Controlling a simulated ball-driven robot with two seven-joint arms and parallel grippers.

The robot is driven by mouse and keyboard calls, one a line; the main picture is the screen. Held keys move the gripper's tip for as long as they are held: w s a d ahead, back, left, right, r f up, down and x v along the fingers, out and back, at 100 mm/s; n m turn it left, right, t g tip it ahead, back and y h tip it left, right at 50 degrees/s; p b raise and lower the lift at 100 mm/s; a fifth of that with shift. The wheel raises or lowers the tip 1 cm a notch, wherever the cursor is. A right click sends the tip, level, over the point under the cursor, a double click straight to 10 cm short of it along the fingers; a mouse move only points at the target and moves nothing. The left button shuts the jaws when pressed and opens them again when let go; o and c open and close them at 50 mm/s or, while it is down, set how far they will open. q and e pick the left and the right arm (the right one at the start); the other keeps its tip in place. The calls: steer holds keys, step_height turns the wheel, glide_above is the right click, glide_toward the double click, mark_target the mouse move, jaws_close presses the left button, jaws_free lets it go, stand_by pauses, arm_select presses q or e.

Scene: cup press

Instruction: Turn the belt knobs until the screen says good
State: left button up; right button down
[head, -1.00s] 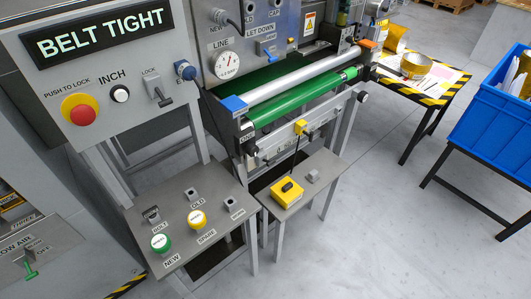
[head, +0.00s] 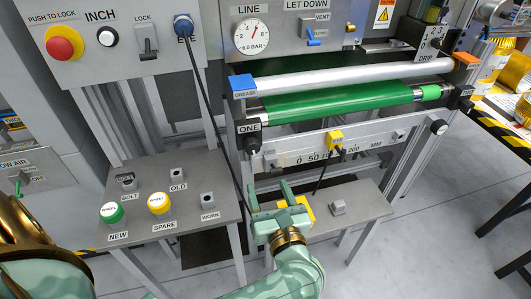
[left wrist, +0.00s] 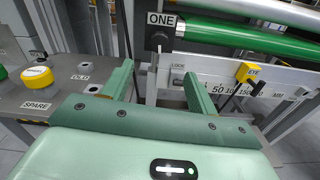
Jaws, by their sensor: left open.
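A dark knob (head: 253,143) sits below the ONE label at the left end of the green belt roller; it also shows in the left wrist view (left wrist: 160,37). A second knob (head: 438,127), dark with a pale face, sits at the right end of the press. My left gripper (head: 271,190) is open and empty, below and slightly right of the ONE knob and apart from it. In the left wrist view its two fingers (left wrist: 158,82) point toward the knob with a gap between them. The message screen is outside the current views. My right gripper is not in view.
A yellow block (head: 308,208) on the small table (head: 365,204) is partly behind my left gripper. The left table (head: 190,227) holds green and yellow wheel buttons. A dark cable (head: 215,100) hangs from the EYE plug. The rail carries a yellow eye (head: 335,138).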

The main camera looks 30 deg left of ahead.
mark_target(253, 149)
arm_select(q)
steer(key=b+x, duration=0.2)
steer(key=x, duration=1.1)
steer(key=shift+d+f+b, duration=0.1)
steer(key=shift+f+b, duration=0.05)
steer(key=shift+b, duration=0.15)
steer(key=shift+w+a, duration=0.25)
steer(key=shift+a, duration=0.05)
steer(key=c, duration=1)
